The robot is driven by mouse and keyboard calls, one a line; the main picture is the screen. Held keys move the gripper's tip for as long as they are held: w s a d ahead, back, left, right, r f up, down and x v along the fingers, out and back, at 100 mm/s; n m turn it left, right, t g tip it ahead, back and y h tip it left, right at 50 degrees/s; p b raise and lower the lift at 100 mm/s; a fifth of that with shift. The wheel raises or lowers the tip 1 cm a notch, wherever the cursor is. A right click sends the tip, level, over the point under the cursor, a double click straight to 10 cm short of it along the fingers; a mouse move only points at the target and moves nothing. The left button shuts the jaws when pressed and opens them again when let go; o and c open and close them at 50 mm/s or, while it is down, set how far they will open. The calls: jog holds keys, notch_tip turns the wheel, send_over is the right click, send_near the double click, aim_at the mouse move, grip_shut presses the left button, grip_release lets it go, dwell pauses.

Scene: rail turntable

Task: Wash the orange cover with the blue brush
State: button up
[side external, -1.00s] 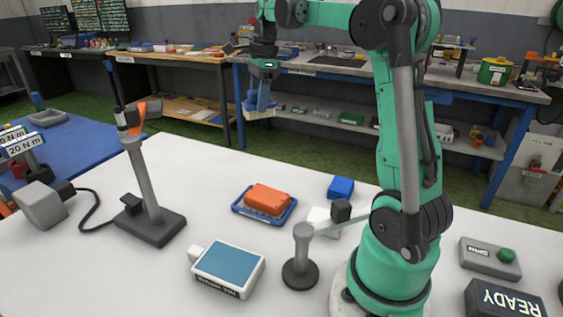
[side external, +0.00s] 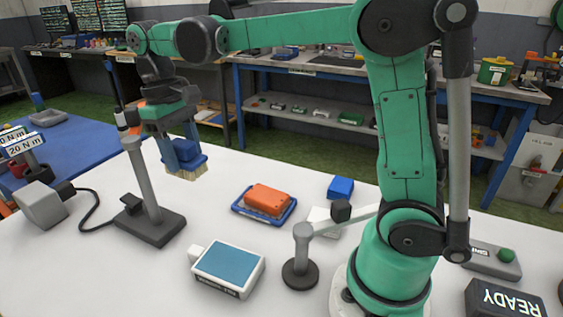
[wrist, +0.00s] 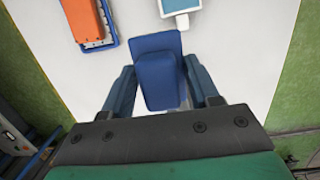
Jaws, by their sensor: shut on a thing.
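My gripper (side external: 176,145) is shut on the blue brush (side external: 186,160), whose pale bristles point down. It holds the brush in the air over the far left part of the white table, near the tool stand. The brush also shows between the fingers in the wrist view (wrist: 158,70), with its bristles hidden there. The orange cover (side external: 268,199) lies on a blue tray (side external: 242,210) at mid-table, right of and apart from the brush. The cover also shows at the upper left of the wrist view (wrist: 85,20).
A grey tool stand (side external: 150,228) is at left. A blue block (side external: 341,187), a grey post (side external: 301,255) and a READY box (side external: 505,300) are toward the right.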

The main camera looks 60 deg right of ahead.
dwell(0.3)
jog(key=shift+n, duration=0.3)
jog(key=s+a+f, duration=0.1)
jog(key=s+f, duration=0.1)
jog(key=s, duration=0.1)
jog(key=s+a+f, duration=0.1)
jog(key=s+f, duration=0.2)
jog(key=s+a+f, duration=0.2)
jog(key=s, duration=0.1)
jog(key=shift+s+f, duration=0.1)
jog(key=shift+f, duration=0.25)
jog(key=shift+f, duration=0.1)
jog(key=shift+f, duration=2.25)
jog(key=shift+f, duration=0.6)
jog(key=shift+r, duration=0.15)
notch_tip(320, 180, up, 7)
jog(key=shift+d, duration=0.15)
